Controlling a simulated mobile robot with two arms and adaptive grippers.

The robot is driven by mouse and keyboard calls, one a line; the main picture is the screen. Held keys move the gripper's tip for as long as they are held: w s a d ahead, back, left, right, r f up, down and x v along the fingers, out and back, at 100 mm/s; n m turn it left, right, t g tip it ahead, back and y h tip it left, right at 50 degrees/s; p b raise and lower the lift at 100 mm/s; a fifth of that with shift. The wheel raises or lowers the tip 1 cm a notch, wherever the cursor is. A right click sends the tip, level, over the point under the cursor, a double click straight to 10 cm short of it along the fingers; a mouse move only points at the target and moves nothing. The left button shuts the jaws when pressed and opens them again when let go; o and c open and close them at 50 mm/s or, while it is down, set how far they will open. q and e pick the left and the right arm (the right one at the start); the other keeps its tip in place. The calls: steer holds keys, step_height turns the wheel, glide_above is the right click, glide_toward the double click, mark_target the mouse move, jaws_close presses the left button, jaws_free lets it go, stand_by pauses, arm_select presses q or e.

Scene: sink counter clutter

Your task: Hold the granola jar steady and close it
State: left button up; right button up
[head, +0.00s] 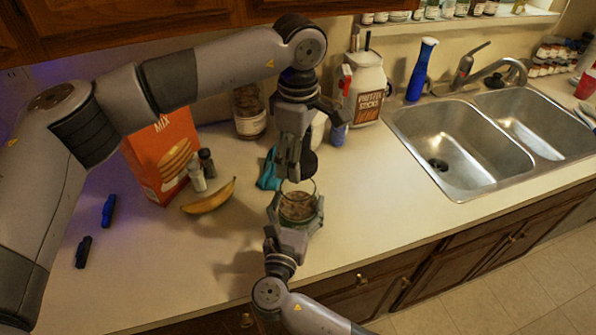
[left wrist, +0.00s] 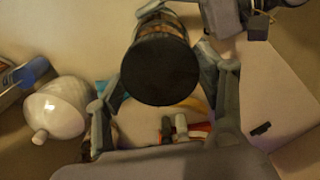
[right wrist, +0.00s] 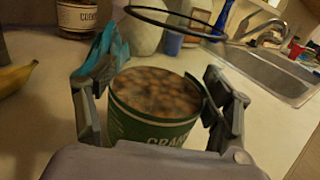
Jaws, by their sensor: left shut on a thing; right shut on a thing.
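The granola jar (head: 298,207) is a clear glass jar with a green label, standing open on the counter with brown granola inside. It also shows in the right wrist view (right wrist: 155,112). My right gripper (head: 295,222) is shut around the jar's body, one finger on each side. My left gripper (head: 294,168) is shut on the round dark lid (head: 309,163), which is also in the left wrist view (left wrist: 160,70). The lid is above the jar's mouth and apart from it in the head view. A thin dark ring shows above the granola in the right wrist view.
A banana (head: 209,196), an orange mix box (head: 158,160) and small shakers stand left of the jar. A teal cloth (head: 268,172) lies just behind it. A protein jug (head: 366,90) and blue bottle (head: 421,70) are behind, near the sink (head: 460,150). Counter right of the jar is clear.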

mark_target(297, 187)
arm_select(q)
steer(key=shift+f, duration=1.35)
steer(key=shift+f, duration=0.15)
steer(key=shift+f, duration=0.75)
steer(key=shift+f, duration=0.6)
arm_select(e)
jaws_close()
arm_select(q)
steer(key=m, duration=1.6)
steer(key=shift+m, duration=0.3)
steer(key=m, duration=0.6)
